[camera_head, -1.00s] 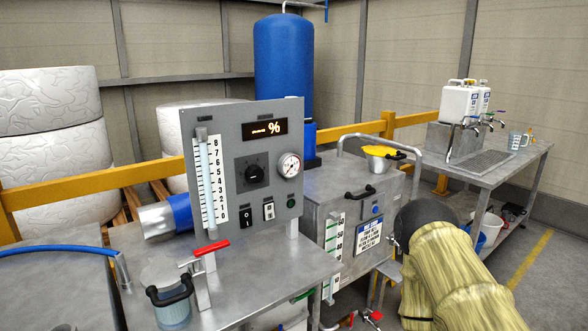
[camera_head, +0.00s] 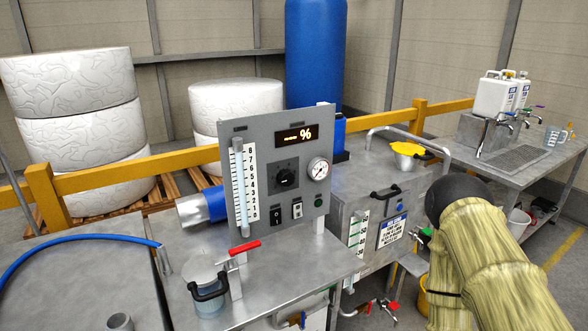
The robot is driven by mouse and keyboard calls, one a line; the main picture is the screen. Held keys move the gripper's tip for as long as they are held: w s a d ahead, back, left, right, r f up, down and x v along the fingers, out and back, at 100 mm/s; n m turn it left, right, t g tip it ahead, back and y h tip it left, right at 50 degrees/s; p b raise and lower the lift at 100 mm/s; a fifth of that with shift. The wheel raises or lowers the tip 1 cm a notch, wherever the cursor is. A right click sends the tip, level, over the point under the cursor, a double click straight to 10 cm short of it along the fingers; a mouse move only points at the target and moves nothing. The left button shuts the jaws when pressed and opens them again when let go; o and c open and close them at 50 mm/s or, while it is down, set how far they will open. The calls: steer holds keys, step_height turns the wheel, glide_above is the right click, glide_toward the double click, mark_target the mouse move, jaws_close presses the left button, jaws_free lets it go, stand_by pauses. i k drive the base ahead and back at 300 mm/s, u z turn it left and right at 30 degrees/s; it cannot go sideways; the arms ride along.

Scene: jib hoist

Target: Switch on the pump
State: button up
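A grey control panel (camera_head: 264,150) stands upright on a steel bench near the middle of the head view. Low on the panel are a black rocker switch (camera_head: 277,216), a light switch plate (camera_head: 297,208) and a dark green round button or lamp (camera_head: 318,200). Which of these controls the pump cannot be read. My arm, in a yellowish sleeve, shows at the lower right; my gripper is not in view.
A red-handled valve (camera_head: 244,247) and a lidded clear jug (camera_head: 208,290) are in front of the panel. A blue hose (camera_head: 80,240) lies on the left bench. A side table (camera_head: 540,170) holds white canisters.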

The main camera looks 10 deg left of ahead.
mark_target(277, 215)
steer(key=z, duration=1.2)
steer(key=k, duration=0.65)
steer(key=u, duration=1.1)
steer(key=i, duration=0.5)
steer(key=u, duration=0.1)
